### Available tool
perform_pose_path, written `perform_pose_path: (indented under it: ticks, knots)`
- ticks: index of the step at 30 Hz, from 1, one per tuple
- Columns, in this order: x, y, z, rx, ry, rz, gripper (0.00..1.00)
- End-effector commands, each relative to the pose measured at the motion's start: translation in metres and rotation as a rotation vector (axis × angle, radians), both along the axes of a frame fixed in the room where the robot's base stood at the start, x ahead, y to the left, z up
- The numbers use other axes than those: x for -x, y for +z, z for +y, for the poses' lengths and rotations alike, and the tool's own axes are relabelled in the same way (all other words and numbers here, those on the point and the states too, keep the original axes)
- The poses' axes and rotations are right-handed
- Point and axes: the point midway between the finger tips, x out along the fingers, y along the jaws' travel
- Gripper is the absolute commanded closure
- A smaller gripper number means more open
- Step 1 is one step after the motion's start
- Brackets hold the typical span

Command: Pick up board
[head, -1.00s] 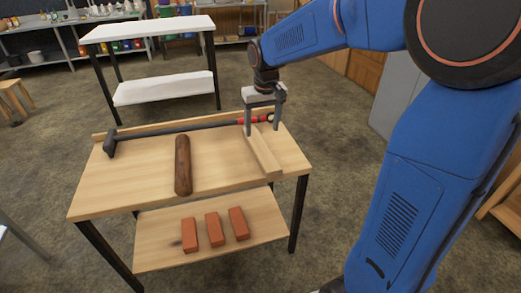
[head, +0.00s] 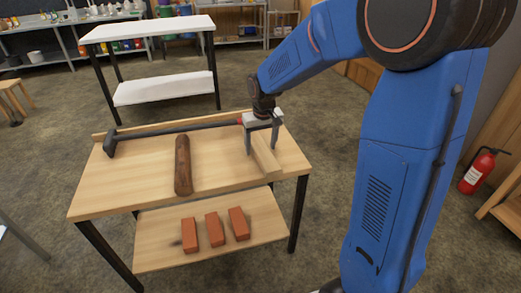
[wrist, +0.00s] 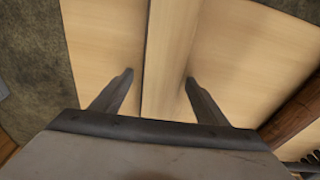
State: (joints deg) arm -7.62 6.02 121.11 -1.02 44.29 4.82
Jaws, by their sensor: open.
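The board (head: 264,160) is a narrow strip of pale wood lying on the right part of the wooden table's top. In the wrist view the board (wrist: 171,60) runs between my two fingers. My gripper (head: 262,151) is open over the board, pointing down, with one finger on each side of it. The wrist view shows my gripper (wrist: 158,82) with a gap between each finger and the board. My gripper hides the board's far end in the head view.
On the table (head: 139,190) lie a dark round log (head: 183,165) and a long-handled sledgehammer (head: 110,144). Several orange bricks (head: 214,230) lie on its lower shelf. A white-topped table (head: 150,28) stands behind. A fire extinguisher (head: 478,172) stands at right.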

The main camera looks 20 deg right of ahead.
Motion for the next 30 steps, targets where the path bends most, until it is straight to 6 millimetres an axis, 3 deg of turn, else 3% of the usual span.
perform_pose_path:
  ticks: [5,11,22,30]
  knots:
    - [0.000,0.000,0.000,0.000,0.000,0.000,0.35]
    - [0.000,0.000,0.000,0.000,0.000,0.000,0.83]
    - [-0.001,0.008,0.000,0.000,0.000,-0.002,0.84]
    - [-0.001,0.053,0.000,0.000,0.000,-0.004,0.84]
